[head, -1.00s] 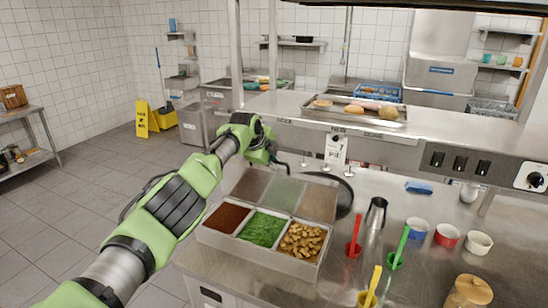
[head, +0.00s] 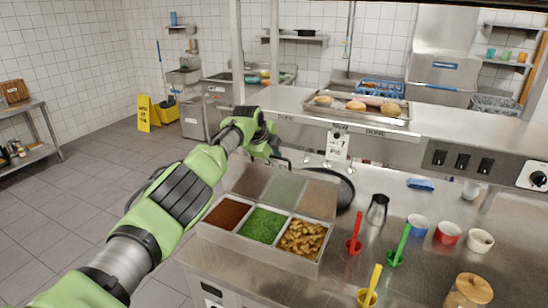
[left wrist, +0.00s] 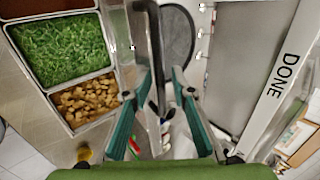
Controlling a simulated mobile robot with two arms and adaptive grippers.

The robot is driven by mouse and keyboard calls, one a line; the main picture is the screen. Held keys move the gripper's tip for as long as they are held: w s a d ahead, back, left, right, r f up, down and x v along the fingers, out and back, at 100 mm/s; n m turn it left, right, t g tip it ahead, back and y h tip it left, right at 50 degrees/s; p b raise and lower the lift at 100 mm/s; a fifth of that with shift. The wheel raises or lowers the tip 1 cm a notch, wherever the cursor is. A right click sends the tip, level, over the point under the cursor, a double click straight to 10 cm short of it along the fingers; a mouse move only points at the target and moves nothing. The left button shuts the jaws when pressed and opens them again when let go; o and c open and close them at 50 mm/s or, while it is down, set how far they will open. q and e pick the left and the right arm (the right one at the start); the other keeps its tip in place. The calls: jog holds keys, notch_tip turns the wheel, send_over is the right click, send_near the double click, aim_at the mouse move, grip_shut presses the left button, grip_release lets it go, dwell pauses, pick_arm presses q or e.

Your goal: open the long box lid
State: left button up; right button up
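The long box (head: 262,257) is a metal container on the counter with brown powder, chopped greens and walnuts in three compartments. Its lid (head: 286,190) stands raised along the back edge, and its shiny inner face mirrors the contents. My left gripper (head: 284,162) is behind the raised lid, near its top edge. In the left wrist view my left gripper (left wrist: 157,73) has its fingers apart, with a dark handle bar (left wrist: 154,45) between them. Small gaps show on both sides of the bar. My right gripper is in neither view.
A black pan (head: 345,190) lies close behind the box. A raised shelf (head: 300,112) runs behind.

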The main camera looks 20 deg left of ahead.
pick_arm(q)
jog(key=shift+s+r, duration=0.2)
jog(key=shift+r, duration=0.15)
jog(key=shift+v, duration=1)
jog(key=v, duration=0.9)
jog(key=shift+s, duration=0.15)
